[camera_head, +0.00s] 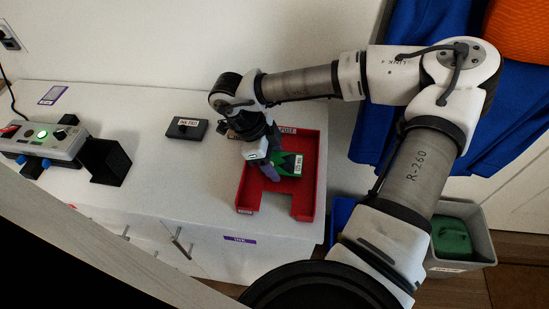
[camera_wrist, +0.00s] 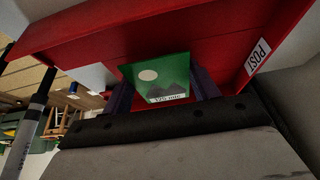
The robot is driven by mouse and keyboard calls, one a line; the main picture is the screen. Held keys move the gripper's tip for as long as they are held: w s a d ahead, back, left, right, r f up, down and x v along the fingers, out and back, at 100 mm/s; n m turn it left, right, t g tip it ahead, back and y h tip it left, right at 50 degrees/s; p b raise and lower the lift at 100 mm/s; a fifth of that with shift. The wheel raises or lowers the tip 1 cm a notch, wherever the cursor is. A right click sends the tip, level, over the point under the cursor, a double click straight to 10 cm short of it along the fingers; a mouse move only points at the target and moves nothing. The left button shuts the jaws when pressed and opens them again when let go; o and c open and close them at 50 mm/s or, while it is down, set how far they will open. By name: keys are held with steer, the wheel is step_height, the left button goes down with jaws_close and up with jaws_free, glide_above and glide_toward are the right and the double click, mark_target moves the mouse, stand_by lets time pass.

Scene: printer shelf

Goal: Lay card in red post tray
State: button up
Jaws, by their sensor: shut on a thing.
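The red post tray (camera_head: 307,185) lies on the white shelf top below my wrist, with a cut-out in its front side. Its red wall and a white label reading POST fill much of the wrist view (camera_wrist: 210,28). The green card (camera_head: 279,160) is over or inside the tray. The wrist view shows the card (camera_wrist: 172,68) with a pale disc, dark peaks and a small white label. My gripper (camera_wrist: 162,84) is shut on the card, with a dark purple finger at each side of it. In the head view my gripper (camera_head: 270,170) points down into the tray. I cannot tell whether the card touches the tray floor.
A black block (camera_head: 187,129) with a white label stands left of the tray. A grey box with a green light (camera_head: 43,139) and a black holder (camera_head: 104,161) are at far left. A grey bin (camera_head: 479,247) stands right, below the shelf.

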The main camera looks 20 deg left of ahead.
steer(key=o, duration=1.5)
steer(key=shift+r, duration=0.1)
steer(key=shift+r+p, duration=2.4)
steer(key=shift+r, duration=2.05)
